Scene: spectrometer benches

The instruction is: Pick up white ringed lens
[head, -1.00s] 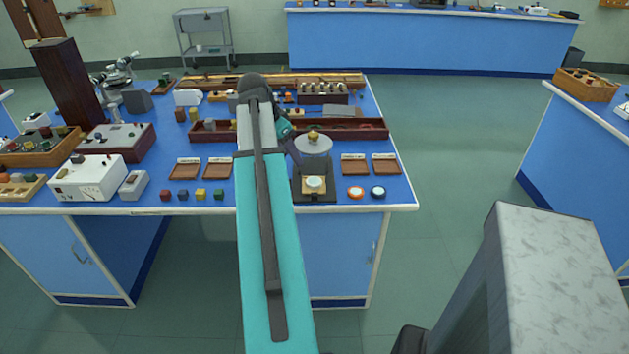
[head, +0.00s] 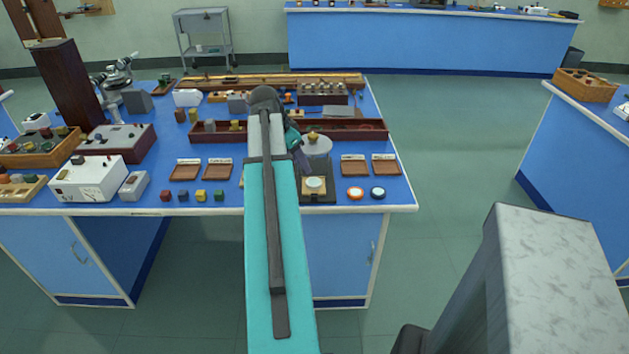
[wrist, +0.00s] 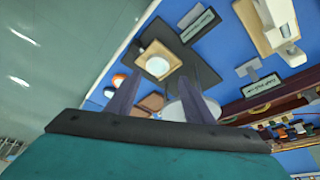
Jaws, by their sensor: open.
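The white ringed lens (head: 314,183) is a pale disc lying on a small wooden block on a black base plate, near the front edge of the blue bench. It also shows in the wrist view (wrist: 158,65), with the block around it. My gripper (head: 302,161) is mostly hidden behind my arm in the head view, above and just behind the base plate. In the wrist view my gripper (wrist: 166,82) has its two purple fingers apart and nothing between them. The lens appears beyond the fingertips, apart from them.
An orange-ringed lens (head: 356,193) and a dark-blue-ringed lens (head: 378,193) lie right of the plate. A grey round disc (head: 318,146) with a brass knob stands behind it. Wooden trays (head: 354,165) lie to the right, and several coloured cubes (head: 184,196) to the left.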

